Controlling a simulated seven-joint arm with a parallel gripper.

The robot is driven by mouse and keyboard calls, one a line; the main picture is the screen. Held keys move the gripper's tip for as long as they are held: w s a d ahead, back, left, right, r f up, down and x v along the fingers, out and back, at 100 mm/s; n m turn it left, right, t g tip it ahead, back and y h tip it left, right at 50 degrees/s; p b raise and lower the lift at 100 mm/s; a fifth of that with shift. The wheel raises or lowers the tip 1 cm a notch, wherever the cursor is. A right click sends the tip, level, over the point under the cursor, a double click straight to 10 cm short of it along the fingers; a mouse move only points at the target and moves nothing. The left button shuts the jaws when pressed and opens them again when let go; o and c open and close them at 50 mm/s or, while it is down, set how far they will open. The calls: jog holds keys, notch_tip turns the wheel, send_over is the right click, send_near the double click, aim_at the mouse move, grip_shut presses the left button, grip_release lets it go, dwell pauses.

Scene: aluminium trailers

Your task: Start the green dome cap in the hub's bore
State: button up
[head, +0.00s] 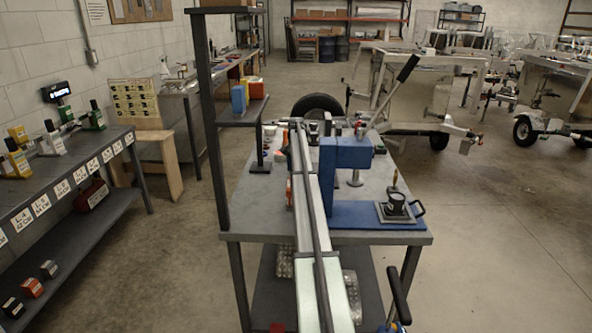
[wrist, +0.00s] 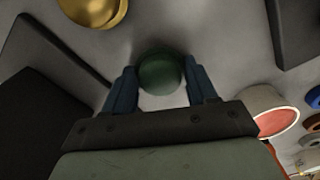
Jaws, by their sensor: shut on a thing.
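In the wrist view my gripper (wrist: 162,88) has its two blue fingers on either side of the green dome cap (wrist: 159,70). It is shut on the cap, whose rounded dark green face shows between the fingertips. A grey surface lies behind the cap. I cannot make out the hub or its bore for certain in either view. In the head view I cannot pick out my gripper or the cap among the things on the bench.
In the wrist view a brass-coloured round part (wrist: 94,8) is at the top left, dark blocks stand at both sides, and a pale cylinder (wrist: 268,112) is at the right.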

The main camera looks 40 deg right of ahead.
notch_tip(320, 180, up, 8)
jog(key=shift+a+r, duration=0.1)
jog(key=s+a+n, duration=0.2)
jog(key=s+a, duration=0.7)
jog(key=a, duration=0.3)
jog(key=s+a+f+n, duration=0.1)
jog(key=s+a+n, duration=0.1)
jog(key=s+a, duration=0.85)
jog(key=s+a+n, duration=0.2)
jog(key=s+a, duration=0.6)
jog(key=a, duration=0.6)
jog(key=s+d+r+m, duration=0.3)
jog(key=s+d+m, duration=0.2)
jog(key=s+d, duration=0.7)
jog(key=s+d+r+m, duration=0.45)
jog(key=s+d, duration=0.55)
jog(key=d, duration=0.5)
jog(key=d+r+n, duration=0.2)
jog(key=d+n, duration=0.1)
jog(key=d, duration=1.1)
jog(key=shift+w+d, duration=0.35)
jog(key=shift+n, duration=0.25)
